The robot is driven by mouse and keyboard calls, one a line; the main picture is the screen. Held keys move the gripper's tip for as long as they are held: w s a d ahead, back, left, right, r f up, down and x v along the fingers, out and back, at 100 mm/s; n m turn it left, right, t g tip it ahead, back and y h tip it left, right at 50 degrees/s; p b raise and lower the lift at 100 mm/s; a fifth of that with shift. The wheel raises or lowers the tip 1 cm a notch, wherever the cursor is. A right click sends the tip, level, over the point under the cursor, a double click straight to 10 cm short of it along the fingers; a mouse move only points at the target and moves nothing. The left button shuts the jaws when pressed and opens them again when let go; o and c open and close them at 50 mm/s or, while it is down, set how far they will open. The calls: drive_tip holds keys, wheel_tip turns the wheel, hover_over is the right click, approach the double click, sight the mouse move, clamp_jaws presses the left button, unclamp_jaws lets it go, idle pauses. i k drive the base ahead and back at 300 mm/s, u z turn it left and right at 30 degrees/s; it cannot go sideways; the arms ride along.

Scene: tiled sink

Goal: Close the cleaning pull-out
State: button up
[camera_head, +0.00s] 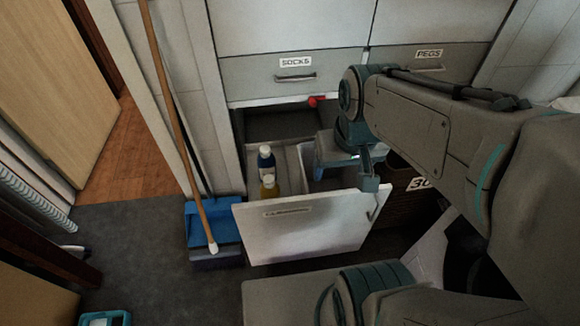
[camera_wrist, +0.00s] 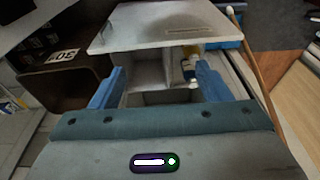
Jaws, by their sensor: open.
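The cleaning pull-out stands open under the counter, its white front panel (camera_head: 310,232) well out from the cabinet. A small label on the panel is too blurred to read. Whether a finger touches the pull-out is unclear.
A broom (camera_head: 190,130) leans by the left cabinet post, beside a blue dustpan (camera_head: 212,232) close to the panel's left edge. A dark crate marked 30 (camera_head: 405,195) stands right of the pull-out. Drawers labelled SOCKS (camera_head: 265,80) and PEGS (camera_head: 430,60) are shut above.

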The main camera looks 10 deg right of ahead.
sight(295, 226)
drive_tip(key=k, duration=1.15)
drive_tip(key=u, duration=0.35)
drive_tip(key=i, duration=0.7)
drive_tip(key=z, duration=0.35)
